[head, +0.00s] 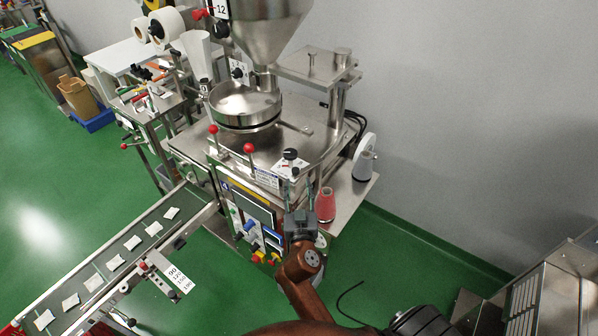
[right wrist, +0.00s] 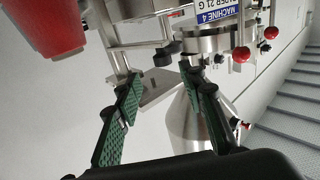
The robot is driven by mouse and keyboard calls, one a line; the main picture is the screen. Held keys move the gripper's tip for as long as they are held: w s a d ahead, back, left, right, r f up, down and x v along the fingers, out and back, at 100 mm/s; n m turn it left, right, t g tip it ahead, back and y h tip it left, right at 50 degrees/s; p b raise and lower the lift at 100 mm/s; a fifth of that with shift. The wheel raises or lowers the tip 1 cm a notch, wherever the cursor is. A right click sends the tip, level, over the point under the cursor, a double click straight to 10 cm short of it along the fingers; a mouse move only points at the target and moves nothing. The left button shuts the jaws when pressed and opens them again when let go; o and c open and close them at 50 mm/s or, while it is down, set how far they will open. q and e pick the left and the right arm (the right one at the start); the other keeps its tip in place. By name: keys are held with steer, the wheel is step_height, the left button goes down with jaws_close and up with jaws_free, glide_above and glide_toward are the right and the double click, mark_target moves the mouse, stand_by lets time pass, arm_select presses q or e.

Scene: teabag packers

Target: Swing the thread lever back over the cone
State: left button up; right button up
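My right gripper (head: 298,188) is at the front right corner of the steel machine, just left of the red thread cone (head: 325,206). Its green-padded fingers are apart with nothing between them, as the right wrist view also shows (right wrist: 160,82). The red cone stands upright on the side shelf and shows at the upper left of the wrist view (right wrist: 48,27). A black knob (head: 290,154) sits beyond the fingertips and also shows in the wrist view (right wrist: 162,56). I cannot tell whether it belongs to the thread lever. My left gripper is not in view.
Red-knobbed levers (head: 249,148) line the machine's front edge, left of my gripper. A conveyor (head: 127,240) with several teabags runs to the lower left. Green floor lies right of the machine.

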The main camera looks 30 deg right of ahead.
mark_target(295, 174)
steer(key=x, duration=0.2)
steer(key=p+x, duration=0.1)
steer(key=x, duration=0.3)
steer(key=shift+w+a+f, duration=0.25)
steer(key=shift+w+d+p, duration=0.3)
steer(key=shift+w+p, duration=0.05)
steer(key=shift+w, duration=0.1)
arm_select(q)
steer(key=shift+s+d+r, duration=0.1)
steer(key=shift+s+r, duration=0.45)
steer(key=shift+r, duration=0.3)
arm_select(e)
steer(key=shift+c, duration=0.5)
jaws_close()
